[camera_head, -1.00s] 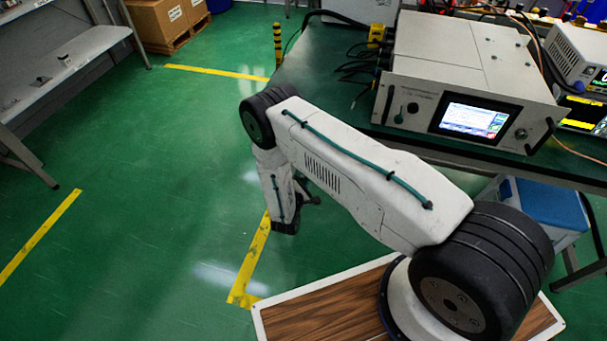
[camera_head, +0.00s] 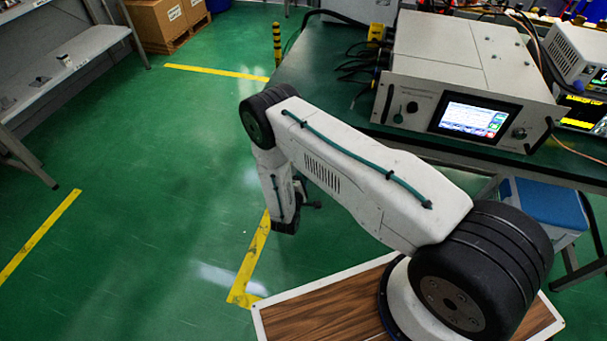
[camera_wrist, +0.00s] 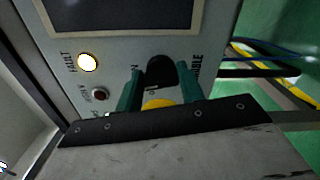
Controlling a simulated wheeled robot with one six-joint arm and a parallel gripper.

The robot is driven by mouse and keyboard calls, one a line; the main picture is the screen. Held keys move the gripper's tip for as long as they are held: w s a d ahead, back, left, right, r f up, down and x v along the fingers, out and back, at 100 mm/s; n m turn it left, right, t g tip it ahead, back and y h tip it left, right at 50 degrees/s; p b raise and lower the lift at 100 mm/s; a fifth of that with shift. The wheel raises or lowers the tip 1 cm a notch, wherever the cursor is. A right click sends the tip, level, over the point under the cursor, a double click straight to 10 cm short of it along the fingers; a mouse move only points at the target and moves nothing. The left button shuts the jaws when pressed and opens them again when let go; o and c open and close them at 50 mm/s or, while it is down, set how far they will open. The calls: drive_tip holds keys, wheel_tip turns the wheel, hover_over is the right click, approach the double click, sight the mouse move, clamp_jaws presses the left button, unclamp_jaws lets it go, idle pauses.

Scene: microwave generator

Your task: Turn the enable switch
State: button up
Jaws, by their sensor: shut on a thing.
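In the wrist view, the enable switch is a black knob (camera_wrist: 160,72) on a grey panel, beside lettering that seems to end in "ABLE". My gripper (camera_wrist: 160,66) has its two teal fingers on either side of the knob and is shut on it. A yellow part (camera_wrist: 158,103) shows between the fingers, below the knob. The lower panel is hidden behind the gripper body. In the head view, my arm reaches left and down; its fingers and the gripped knob cannot be made out there.
A lit FAULT lamp (camera_wrist: 88,62) and a dark red lamp (camera_wrist: 100,94) sit left of the knob. Cables (camera_wrist: 270,70) run at right. In the head view, a generator with a lit screen (camera_head: 474,117) stands on the green bench (camera_head: 330,55).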

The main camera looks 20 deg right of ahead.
drive_tip(key=o, duration=1)
drive_tip(key=v, duration=0.8)
drive_tip(key=shift+w, duration=0.1)
